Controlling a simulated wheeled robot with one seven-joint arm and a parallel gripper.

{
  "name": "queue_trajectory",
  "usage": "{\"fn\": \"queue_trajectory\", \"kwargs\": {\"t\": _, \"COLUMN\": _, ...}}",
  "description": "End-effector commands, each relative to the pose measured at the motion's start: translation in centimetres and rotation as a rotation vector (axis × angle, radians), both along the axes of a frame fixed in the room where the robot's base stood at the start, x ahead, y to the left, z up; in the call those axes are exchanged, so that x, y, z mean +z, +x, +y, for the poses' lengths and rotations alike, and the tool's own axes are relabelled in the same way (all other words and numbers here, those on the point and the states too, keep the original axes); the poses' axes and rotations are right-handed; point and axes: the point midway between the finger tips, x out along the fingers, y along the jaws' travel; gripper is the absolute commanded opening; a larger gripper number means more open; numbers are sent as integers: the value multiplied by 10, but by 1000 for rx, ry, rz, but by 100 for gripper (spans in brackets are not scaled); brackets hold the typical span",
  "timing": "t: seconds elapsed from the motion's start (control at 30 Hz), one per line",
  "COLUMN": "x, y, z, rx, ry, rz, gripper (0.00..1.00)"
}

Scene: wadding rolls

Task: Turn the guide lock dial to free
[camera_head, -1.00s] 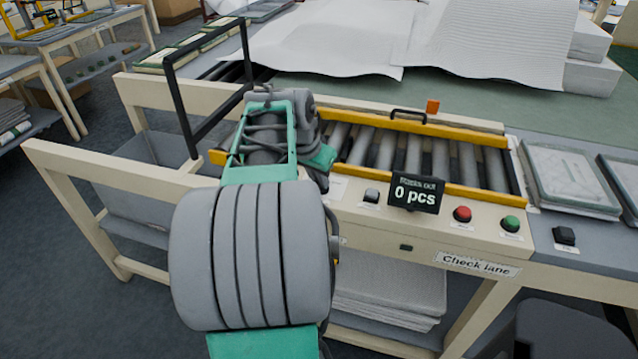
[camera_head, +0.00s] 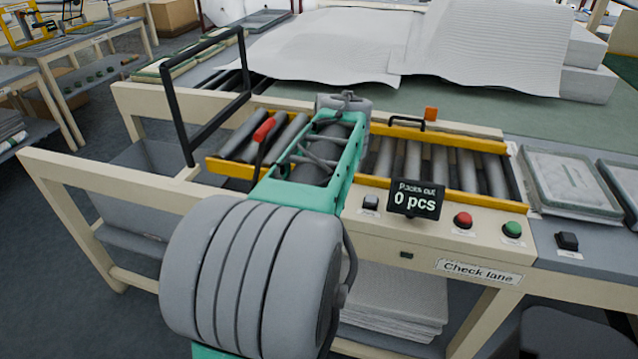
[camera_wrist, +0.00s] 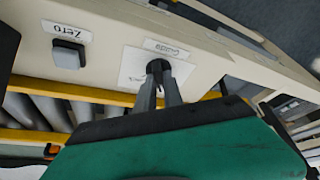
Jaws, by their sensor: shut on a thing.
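The guide lock dial (camera_wrist: 157,66) is a small dark knob on a white plate (camera_wrist: 134,66) under a label that seems to read "Guide", on the beige front panel in the wrist view. My gripper (camera_wrist: 161,78) has its two grey fingers closed around it. The fingers hide much of the dial, so I cannot tell which way it points. In the head view my arm hides both the dial and my gripper.
A button labelled Zero (camera_wrist: 68,55) sits beside the plate. The check lane has grey rollers (camera_head: 414,160), yellow rails, a red-handled lever (camera_head: 264,130), a "0 pcs" display (camera_head: 415,199), a red button (camera_head: 463,220) and a green button (camera_head: 513,229). A black frame (camera_head: 168,100) stands at left.

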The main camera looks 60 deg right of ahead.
Motion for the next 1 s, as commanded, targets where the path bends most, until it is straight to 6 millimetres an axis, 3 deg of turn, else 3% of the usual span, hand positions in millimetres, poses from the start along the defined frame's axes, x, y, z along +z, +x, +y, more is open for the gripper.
{"fn": "queue_trajectory", "kwargs": {"t": 0.3, "x": 1, "y": -1, "z": -1, "rx": 110, "ry": 1, "rz": 1, "gripper": 0}}
{"fn": "queue_trajectory", "kwargs": {"t": 0.8, "x": 0, "y": 0, "z": -1, "rx": 130, "ry": 0, "rz": 0, "gripper": 0}}
{"fn": "queue_trajectory", "kwargs": {"t": 0.83, "x": 0, "y": 0, "z": -1, "rx": 130, "ry": 0, "rz": 0, "gripper": 14}}
{"fn": "queue_trajectory", "kwargs": {"t": 1.0, "x": 0, "y": 0, "z": -1, "rx": 129, "ry": 0, "rz": 0, "gripper": 28}}
